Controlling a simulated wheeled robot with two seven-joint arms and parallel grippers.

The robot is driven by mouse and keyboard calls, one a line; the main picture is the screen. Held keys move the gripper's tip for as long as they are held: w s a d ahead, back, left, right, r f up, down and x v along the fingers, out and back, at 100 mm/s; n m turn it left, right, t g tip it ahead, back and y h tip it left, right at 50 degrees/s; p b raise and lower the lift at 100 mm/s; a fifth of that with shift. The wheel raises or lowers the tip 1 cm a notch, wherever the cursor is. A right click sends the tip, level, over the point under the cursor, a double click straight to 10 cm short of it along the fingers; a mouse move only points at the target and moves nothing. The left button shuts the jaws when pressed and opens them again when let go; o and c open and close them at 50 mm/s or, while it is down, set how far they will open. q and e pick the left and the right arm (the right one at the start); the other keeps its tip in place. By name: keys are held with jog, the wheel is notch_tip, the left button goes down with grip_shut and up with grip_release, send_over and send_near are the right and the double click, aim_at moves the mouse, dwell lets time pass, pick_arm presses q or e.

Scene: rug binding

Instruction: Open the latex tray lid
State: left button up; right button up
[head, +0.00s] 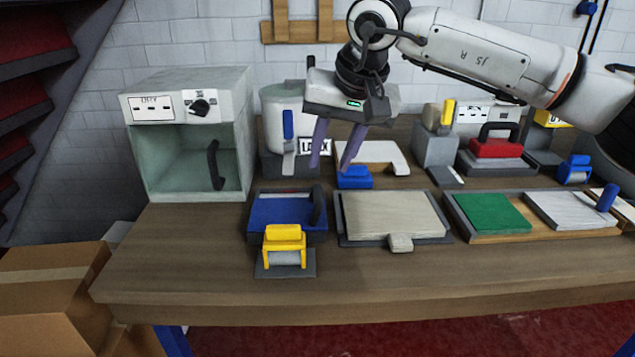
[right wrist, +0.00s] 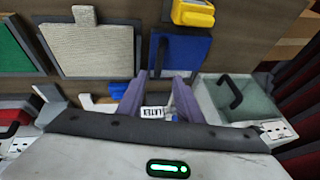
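The latex tray with its blue lid (head: 280,210) sits on the bench left of centre; the lid looks shut and flat. Its dark handle (head: 317,206) stands at the right side. In the right wrist view the blue lid (right wrist: 185,55) lies beyond the fingertips, with the handle (right wrist: 161,52) along one side. My right gripper (head: 330,166) is open and empty, fingers pointing down, above and behind the tray, apart from it. The fingers also show in the right wrist view (right wrist: 158,84). My left gripper is not in view.
A yellow roller (head: 284,248) stands just in front of the tray. A beige rug piece (head: 390,213) lies to the right. A box oven (head: 190,140) stands at the left, and a labelled pot (head: 283,105) is behind the tray. The front bench strip is clear.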

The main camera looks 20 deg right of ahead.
aim_at(319, 193)
jog(key=x, duration=1)
jog(key=shift+d+p, duration=0.2)
jog(key=shift+p, duration=0.1)
grip_shut()
